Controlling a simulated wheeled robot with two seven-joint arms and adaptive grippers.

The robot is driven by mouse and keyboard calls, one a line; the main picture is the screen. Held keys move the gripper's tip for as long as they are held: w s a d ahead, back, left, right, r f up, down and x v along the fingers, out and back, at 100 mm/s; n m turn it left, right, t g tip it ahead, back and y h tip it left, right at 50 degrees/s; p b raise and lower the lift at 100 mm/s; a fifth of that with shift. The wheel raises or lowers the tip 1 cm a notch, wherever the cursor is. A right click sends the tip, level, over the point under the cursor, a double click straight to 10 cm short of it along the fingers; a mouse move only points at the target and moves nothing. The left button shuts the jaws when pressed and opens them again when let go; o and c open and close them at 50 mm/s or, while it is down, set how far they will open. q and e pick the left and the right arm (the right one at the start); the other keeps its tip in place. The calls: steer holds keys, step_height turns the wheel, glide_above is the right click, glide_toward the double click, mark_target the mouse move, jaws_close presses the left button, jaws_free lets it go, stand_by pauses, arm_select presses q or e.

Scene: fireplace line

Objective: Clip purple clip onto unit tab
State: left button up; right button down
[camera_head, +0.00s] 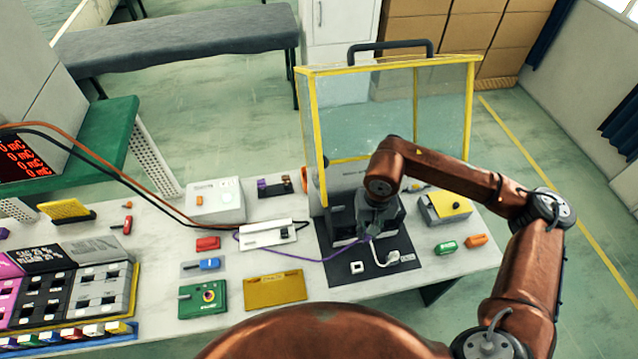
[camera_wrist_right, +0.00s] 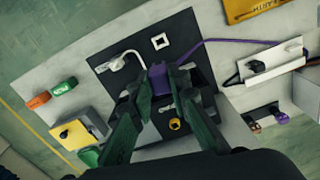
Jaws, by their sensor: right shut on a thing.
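My right gripper (camera_head: 374,228) points down over the dark unit (camera_head: 345,222) at the front of the yellow-framed clear enclosure. In the right wrist view, its two green-grey fingers (camera_wrist_right: 168,85) are closed around the purple clip (camera_wrist_right: 160,78). A purple lead (camera_head: 310,257) runs from the clip to a white box (camera_head: 265,236) on the left. The unit (camera_wrist_right: 195,100) also shows in the wrist view, with a small brass-coloured fitting (camera_wrist_right: 175,124) on it. Which part is the tab, and whether the clip touches it, I cannot tell. My left gripper is not in view.
The clear enclosure (camera_head: 312,130) stands open-fronted behind the unit. A black mat (camera_head: 405,262) carries a white plug with a cable (camera_head: 392,258). A yellow-topped box (camera_head: 445,206) stands right, with green and orange pieces (camera_head: 446,247) before it. Boxes and tools fill the bench's left.

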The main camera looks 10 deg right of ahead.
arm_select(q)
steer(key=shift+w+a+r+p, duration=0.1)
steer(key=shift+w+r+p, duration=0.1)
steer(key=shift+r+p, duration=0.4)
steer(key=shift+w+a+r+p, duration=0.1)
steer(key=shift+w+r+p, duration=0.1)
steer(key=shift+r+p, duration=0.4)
arm_select(e)
steer(key=w+a+n, duration=0.2)
steer(key=w+n, duration=0.6)
steer(key=n, duration=0.2)
steer(key=w+a+r+n, duration=0.1)
steer(key=w+a+n, duration=0.1)
steer(key=w+n, duration=0.6)
steer(key=shift+a+r+n, duration=0.15)
steer(key=shift+r+n, duration=0.1)
steer(key=shift+n, duration=0.65)
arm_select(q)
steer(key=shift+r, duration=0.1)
